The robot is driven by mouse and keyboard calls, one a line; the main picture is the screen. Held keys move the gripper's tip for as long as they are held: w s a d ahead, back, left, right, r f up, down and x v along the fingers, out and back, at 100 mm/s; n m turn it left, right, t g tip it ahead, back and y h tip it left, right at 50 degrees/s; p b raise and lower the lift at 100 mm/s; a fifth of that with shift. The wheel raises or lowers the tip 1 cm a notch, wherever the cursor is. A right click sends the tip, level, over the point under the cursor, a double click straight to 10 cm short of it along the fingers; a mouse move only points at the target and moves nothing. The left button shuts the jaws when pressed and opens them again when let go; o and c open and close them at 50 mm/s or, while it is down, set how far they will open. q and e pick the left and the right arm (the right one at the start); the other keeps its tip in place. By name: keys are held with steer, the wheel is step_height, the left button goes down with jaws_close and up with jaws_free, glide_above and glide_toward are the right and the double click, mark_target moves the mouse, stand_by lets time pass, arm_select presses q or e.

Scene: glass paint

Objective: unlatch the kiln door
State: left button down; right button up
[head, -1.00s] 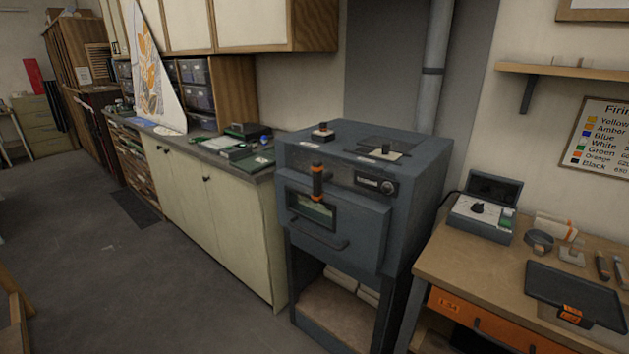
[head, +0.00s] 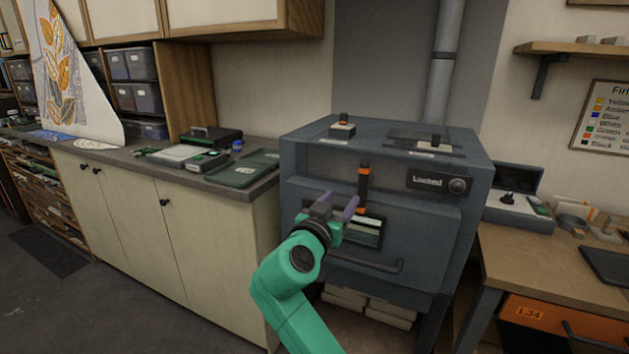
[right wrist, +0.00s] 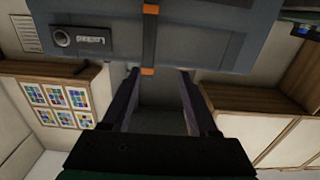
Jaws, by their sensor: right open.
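The grey kiln (head: 400,240) stands in the middle of the head view, its door closed. An upright latch handle with black and orange parts (head: 363,188) is on its front; it also shows in the right wrist view (right wrist: 149,40). A plate beside it reads "Locked" (head: 427,181). A bar handle (head: 365,262) runs along the lower door. My right gripper (head: 337,204) is open and empty, just in front of the kiln and left of the latch handle in the head view. In the right wrist view its fingers (right wrist: 160,82) are apart, with the latch handle's end beyond them. My left gripper is not in view.
A counter with cream cabinets (head: 135,210) stands left of the kiln, with a dark green case (head: 243,169) on it. A wooden worktable (head: 545,262) with a control box (head: 515,210) stands at the right. White blocks (head: 365,306) lie under the kiln.

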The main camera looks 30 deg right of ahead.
mark_target(366, 177)
steer(key=d+p, duration=0.1)
steer(key=d, duration=0.2)
steer(key=d+r+p, duration=0.1)
steer(key=d, duration=0.2)
steer(key=shift+w+r, duration=0.1)
steer(key=shift+w, duration=0.1)
steer(key=p+x, duration=0.1)
steer(key=x, duration=0.5)
steer(key=p+x, duration=0.1)
steer(key=x, duration=0.2)
steer(key=shift+w+a+f+p, duration=0.25)
steer(key=shift+w+f+p, duration=0.05)
steer(key=shift+w+f, duration=0.1)
steer(key=shift+d+f, duration=0.1)
steer(key=shift+d, duration=0.15)
steer(key=shift+w+a, duration=0.1)
steer(key=c, duration=0.7)
jaws_close()
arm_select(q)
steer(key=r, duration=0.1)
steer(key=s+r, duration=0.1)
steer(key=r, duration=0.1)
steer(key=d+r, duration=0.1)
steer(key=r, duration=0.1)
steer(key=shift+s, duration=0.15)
